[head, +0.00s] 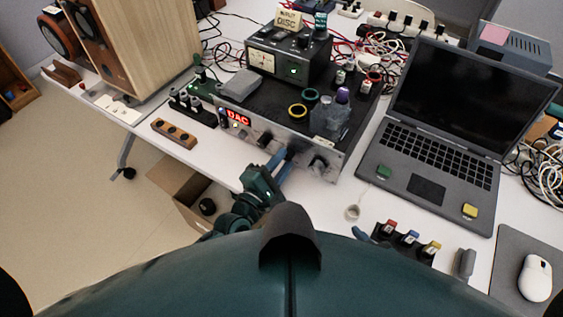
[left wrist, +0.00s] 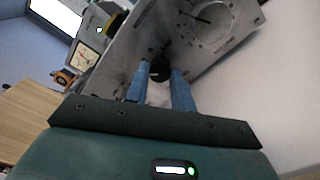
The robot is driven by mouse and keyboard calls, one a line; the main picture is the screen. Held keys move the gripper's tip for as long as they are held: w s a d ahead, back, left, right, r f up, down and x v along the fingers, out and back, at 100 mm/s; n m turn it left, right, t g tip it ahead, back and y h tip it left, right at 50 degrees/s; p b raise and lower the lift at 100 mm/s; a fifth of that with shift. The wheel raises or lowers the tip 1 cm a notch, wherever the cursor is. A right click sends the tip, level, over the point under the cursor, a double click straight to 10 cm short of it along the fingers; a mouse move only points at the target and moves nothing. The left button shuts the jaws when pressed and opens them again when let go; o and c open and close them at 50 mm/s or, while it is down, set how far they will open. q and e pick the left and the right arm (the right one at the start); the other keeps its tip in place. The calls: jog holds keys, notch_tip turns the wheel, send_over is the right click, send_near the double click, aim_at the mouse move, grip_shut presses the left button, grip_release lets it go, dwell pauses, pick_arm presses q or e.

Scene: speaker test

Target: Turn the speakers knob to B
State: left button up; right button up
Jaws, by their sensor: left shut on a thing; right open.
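The silver-fronted amplifier (head: 330,172) stands on the white table with its front panel facing me. My left gripper (head: 284,156) reaches its front panel, with its blue fingers shut on a small dark knob. In the left wrist view the gripper (left wrist: 160,80) has a finger on each side of this round black knob (left wrist: 160,70). The fingers and the angle hide its pointer, and I cannot read its label or setting. A larger round dial (left wrist: 208,25) with a scale lies right of it; its knob shows in the head view (head: 318,164). My right gripper is not clearly visible.
A black knob (head: 264,139) and a red DAC display (head: 238,118) lie left of my gripper. A laptop (head: 425,150) stands close on the right. A rack of coloured-capped items (head: 408,238) and a white roll (head: 352,212) are nearer me. An open cardboard box (head: 172,180) is below the table.

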pick_arm(q)
jog(key=m, duration=0.6)
jog(key=shift+m, duration=0.3)
pick_arm(e)
jog(key=shift+r, duration=0.25)
pick_arm(q)
jog(key=m+p, duration=0.1)
jog(key=m, duration=0.3)
pick_arm(e)
jog(key=shift+s+d+f, duration=0.15)
jog(key=shift+f, duration=0.05)
pick_arm(q)
jog(key=shift+m, duration=1)
pick_arm(e)
jog(key=shift+r, duration=0.15)
pick_arm(q)
jog(key=o, duration=1)
pick_arm(e)
jog(key=shift+d, duration=0.1)
pick_arm(q)
jog(key=shift+s+a, duration=0.1)
jog(key=shift+s, duration=0.05)
jog(key=v, duration=1.3)
